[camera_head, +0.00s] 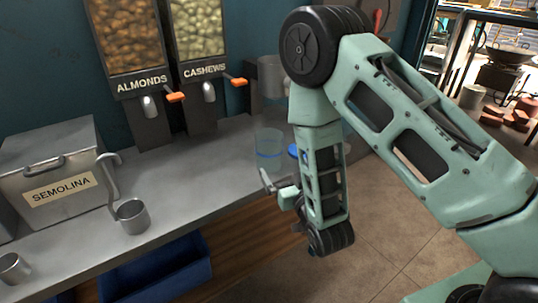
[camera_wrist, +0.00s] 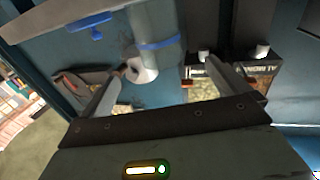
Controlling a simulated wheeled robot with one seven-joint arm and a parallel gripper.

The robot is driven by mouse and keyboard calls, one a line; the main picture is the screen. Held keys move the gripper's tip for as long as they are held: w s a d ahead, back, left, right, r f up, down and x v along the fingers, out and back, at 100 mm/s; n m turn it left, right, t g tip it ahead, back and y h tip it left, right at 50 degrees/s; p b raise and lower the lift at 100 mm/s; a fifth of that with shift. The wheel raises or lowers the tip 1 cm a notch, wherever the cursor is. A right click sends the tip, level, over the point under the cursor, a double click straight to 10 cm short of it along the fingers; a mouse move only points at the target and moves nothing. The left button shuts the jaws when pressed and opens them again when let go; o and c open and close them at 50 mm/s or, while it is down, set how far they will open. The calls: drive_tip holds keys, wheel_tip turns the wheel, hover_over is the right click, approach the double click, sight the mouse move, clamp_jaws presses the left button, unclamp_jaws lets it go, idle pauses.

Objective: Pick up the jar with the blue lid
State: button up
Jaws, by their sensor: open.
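A clear jar (camera_head: 268,148) with a blue band low on it stands near the counter's front edge. A blue object (camera_head: 293,151), which may be a lid, shows just right of it, partly hidden by my arm. In the wrist view the clear cylinder (camera_wrist: 152,28) with its blue band is at the top centre, beyond the fingers, and a blue piece (camera_wrist: 90,24) is at upper left. My gripper (camera_head: 272,188) is open, in front of the counter edge and nearer than the jar. The fingers in the wrist view (camera_wrist: 165,85) are apart, with nothing visibly held.
Almond (camera_head: 138,85) and cashew (camera_head: 203,70) dispensers hang on the back wall. A semolina bin (camera_head: 60,180) and a metal cup with a hooked handle (camera_head: 132,215) stand on the counter (camera_head: 185,190). A blue crate (camera_head: 160,275) is below. The counter middle is clear.

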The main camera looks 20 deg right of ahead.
sight(273, 152)
drive_tip(key=w, duration=0.8)
drive_tip(key=shift+a, duration=0.3)
drive_tip(key=shift+w+r+p, duration=0.25)
drive_tip(key=shift+w, duration=1.1)
drive_tip(key=shift+w+r+p, duration=0.2)
drive_tip(key=shift+w+p, duration=0.05)
drive_tip(key=shift+w, duration=1.1)
drive_tip(key=c, duration=1.1)
